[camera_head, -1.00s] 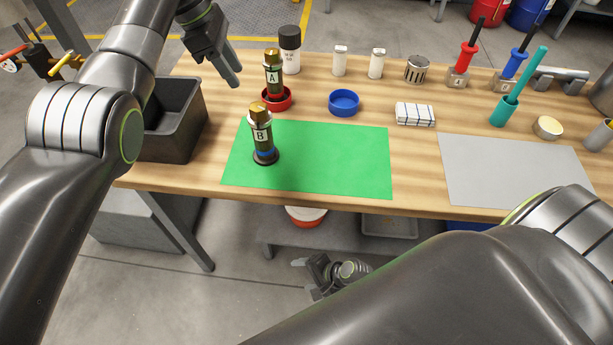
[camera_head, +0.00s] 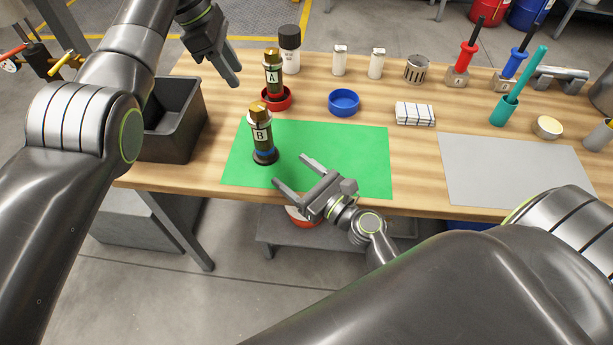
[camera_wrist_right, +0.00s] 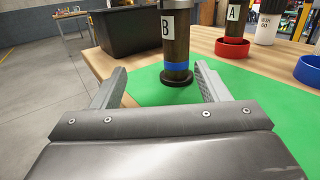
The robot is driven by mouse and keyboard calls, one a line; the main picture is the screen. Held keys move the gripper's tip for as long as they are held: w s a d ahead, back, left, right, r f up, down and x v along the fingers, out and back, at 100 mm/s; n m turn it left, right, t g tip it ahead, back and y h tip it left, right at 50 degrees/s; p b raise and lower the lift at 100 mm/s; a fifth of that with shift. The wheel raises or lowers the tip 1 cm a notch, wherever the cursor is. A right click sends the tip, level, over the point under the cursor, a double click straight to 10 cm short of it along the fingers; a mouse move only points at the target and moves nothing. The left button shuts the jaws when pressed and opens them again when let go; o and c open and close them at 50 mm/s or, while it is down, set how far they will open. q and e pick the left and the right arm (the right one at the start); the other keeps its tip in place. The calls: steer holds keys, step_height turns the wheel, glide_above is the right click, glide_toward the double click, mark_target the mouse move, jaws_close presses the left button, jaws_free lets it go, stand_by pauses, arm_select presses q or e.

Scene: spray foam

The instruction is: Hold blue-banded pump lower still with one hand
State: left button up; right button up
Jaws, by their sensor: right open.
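The blue-banded pump (camera_head: 261,136), labelled B, stands upright on the green mat (camera_head: 340,150). It has a gold top, a dark body, a blue band low down and a dark round base. In the right wrist view the pump (camera_wrist_right: 176,45) stands ahead, beyond the fingertips, with its top cut off. My right gripper (camera_head: 291,172) is open and empty at the mat's front, to the right of and nearer than the pump, with its fingers pointing toward it. My left gripper (camera_head: 232,62) is at the back left, above the table edge, apart from the pumps; its finger gap is unclear.
Pump A (camera_head: 273,76) stands in a red dish (camera_head: 276,99) behind pump B. A blue dish (camera_head: 344,102), a folded cloth (camera_head: 415,114) and a dark bin (camera_head: 178,135) are around the mat. The grey mat (camera_head: 510,170) is bare.

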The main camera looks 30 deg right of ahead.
mark_target(258, 136)
steer(key=shift+s+d+f+m+h, duration=0.25)
steer(key=shift+d+f+h, duration=0.15)
steer(key=shift+d, duration=0.1)
steer(key=shift+s+d+f+m+h, duration=0.1)
steer(key=shift+d+f+m+h, duration=0.15)
steer(key=shift+d+f+h, duration=0.15)
steer(key=shift+w, duration=0.25)
steer(key=x, duration=1.6)
steer(key=shift+w+a+f, duration=0.1)
steer(key=shift+w, duration=0.3)
steer(key=shift+c, duration=0.2)
jaws_close()
